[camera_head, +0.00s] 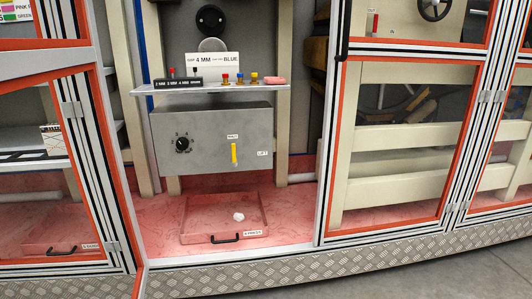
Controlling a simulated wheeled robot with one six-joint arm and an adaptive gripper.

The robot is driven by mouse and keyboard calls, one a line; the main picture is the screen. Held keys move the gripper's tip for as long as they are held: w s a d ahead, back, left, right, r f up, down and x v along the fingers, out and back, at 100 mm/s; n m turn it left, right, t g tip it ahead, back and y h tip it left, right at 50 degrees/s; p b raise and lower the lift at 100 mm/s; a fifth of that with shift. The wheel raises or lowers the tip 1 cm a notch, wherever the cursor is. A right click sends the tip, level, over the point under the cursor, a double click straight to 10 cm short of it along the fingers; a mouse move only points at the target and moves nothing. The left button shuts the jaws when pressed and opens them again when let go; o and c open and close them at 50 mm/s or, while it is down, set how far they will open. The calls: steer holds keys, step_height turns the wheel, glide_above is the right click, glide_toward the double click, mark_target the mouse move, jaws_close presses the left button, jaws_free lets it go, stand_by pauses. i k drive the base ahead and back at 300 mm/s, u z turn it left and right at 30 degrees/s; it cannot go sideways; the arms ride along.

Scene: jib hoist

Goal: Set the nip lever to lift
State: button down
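The nip lever is most likely the yellow lever (234,154) on the front of the grey control box (205,165). It stands upright, directly below a small white label (232,136) whose text is too small to read surely. A white label reading LIFT (263,153) sits to the right of the lever. The lever does not point at that label. My gripper is not in view.
A black dial (183,145) is left of the lever. Above, a shelf (150,91) holds colored knobs and a "4 MM BLUE" card (213,65). Below is a shallow red tray (190,231). Orange-edged frames (330,150) flank the open bay.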

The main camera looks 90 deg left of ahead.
mark_target(234, 161)
steer(key=u, duration=0.05)
steer(key=i, duration=0.4)
steer(key=u, duration=3.75)
steer(key=i, duration=1.7)
steer(key=z, duration=1.6)
